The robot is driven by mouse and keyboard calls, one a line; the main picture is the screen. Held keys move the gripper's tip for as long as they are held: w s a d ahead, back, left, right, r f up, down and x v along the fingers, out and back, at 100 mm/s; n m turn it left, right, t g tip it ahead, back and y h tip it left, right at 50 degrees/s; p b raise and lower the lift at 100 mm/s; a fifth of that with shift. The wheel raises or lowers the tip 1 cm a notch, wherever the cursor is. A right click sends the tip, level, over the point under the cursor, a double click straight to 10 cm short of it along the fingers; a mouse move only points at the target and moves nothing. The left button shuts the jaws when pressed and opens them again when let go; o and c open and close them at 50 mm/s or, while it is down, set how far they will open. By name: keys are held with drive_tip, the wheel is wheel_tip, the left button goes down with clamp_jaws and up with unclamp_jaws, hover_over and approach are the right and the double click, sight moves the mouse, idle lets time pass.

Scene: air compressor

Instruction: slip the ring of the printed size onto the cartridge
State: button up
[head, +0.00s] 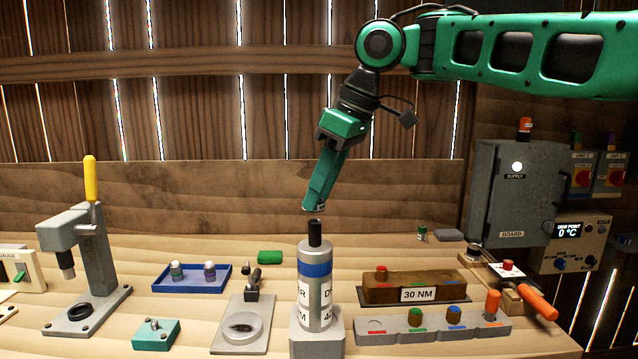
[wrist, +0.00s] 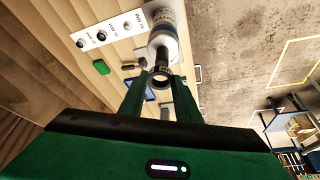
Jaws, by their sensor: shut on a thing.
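The cartridge (head: 315,285) stands upright in a grey block (head: 317,340). It is a grey cylinder with a blue band, printed labels partly readable, and a narrow black neck on top. My gripper (head: 314,203) is tilted above the neck, with a gap between. In the wrist view my gripper (wrist: 163,88) is shut on a dark ring (wrist: 162,82) held between its fingertips. The ring's print is too small to read. In the head view the fingers mostly hide the ring.
A white strip (wrist: 108,32) with printed labels and dark round pieces shows in the wrist view. A blue tray (head: 193,288) and a lever press (head: 85,260) stand left. A 30 NM block (head: 412,288) and a grey rack (head: 432,334) stand right. Space above the cartridge is clear.

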drive_tip(key=shift+f, duration=0.5)
drive_tip(key=shift+f, duration=2.95)
idle(1.4)
drive_tip(key=o, duration=1.1)
drive_tip(key=v, duration=1)
drive_tip(key=shift+d+r, duration=0.2)
drive_tip(key=shift+r, duration=0.15)
drive_tip(key=shift+s, duration=0.1)
